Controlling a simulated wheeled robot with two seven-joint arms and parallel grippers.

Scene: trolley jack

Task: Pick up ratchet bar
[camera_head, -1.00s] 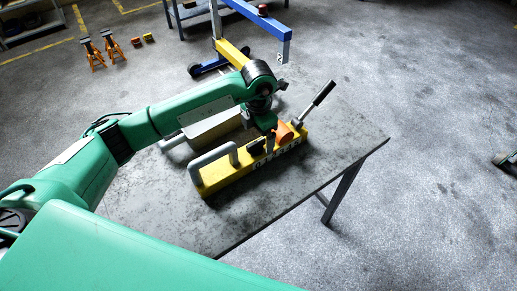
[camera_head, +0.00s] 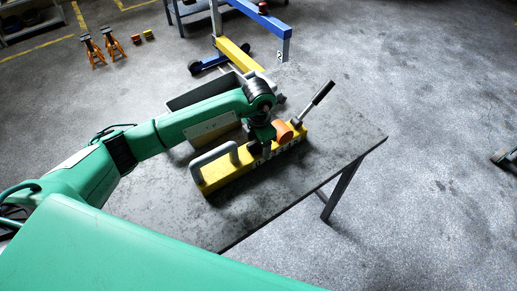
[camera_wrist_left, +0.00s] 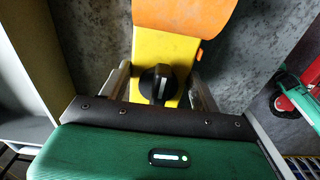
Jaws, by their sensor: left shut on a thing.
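The thing that looks like the ratchet bar (camera_head: 232,176) is a long yellow body lying on the grey table. It has a grey loop handle (camera_head: 213,156) at its near left end, an orange cylinder and a black-gripped lever (camera_head: 318,98) at its far end. My left gripper (camera_head: 259,149) comes down on its middle. In the left wrist view the fingers of my gripper (camera_wrist_left: 160,90) stand on both sides of the yellow body (camera_wrist_left: 162,52), with a black knob (camera_wrist_left: 158,83) between them. The fingertips are partly hidden. My right gripper is not in view.
A grey open box (camera_head: 185,99) stands behind my left forearm on the table (camera_head: 340,135). The table's front right edge is clear. A blue and yellow frame (camera_head: 285,45) and orange stands (camera_head: 112,46) are on the floor beyond.

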